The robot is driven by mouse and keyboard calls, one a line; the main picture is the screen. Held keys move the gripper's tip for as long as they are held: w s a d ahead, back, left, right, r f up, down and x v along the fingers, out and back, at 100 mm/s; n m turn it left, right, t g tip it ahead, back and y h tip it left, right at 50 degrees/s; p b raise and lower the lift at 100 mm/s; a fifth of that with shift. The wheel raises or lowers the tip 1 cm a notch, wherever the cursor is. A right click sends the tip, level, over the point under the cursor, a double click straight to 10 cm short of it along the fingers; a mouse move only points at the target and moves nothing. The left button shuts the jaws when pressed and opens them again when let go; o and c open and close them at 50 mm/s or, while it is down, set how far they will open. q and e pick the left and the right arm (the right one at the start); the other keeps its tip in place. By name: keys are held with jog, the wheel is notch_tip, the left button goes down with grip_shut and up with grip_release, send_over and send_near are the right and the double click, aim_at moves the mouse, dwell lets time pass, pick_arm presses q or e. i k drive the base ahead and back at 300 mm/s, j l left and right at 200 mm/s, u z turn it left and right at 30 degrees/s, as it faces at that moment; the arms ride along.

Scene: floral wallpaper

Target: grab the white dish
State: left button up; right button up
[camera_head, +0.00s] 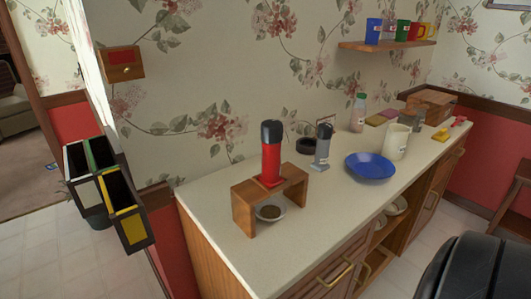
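A small white dish (270,211) with dark brown contents sits on the counter under a wooden stand (244,212). The stand's top and side panels enclose it above and at both sides, and its front is open. Other white dishes (396,207) sit on the open shelf inside the cabinet below the counter, partly hidden by the counter. Neither my left nor my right gripper is in view.
A red grinder (271,153) stands on the wooden stand. A grey grinder (323,145), a blue plate (370,165) and a cream pitcher (396,141) stand to the right. The white counter (300,238) is clear in front of the stand.

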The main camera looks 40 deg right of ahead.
aim_at(274, 208)
jog(key=z, duration=0.95)
jog(key=i+l+u, duration=0.1)
jog(key=l+u, duration=0.6)
jog(key=l, duration=0.15)
jog(key=l+u, duration=0.4)
jog(key=k+l, duration=0.1)
jog(key=l, duration=0.45)
jog(key=l+u, duration=0.15)
jog(key=l, duration=0.4)
jog(key=k+l, duration=0.15)
jog(key=l, duration=0.4)
jog(key=k+l+u, duration=0.1)
jog(key=l, duration=0.4)
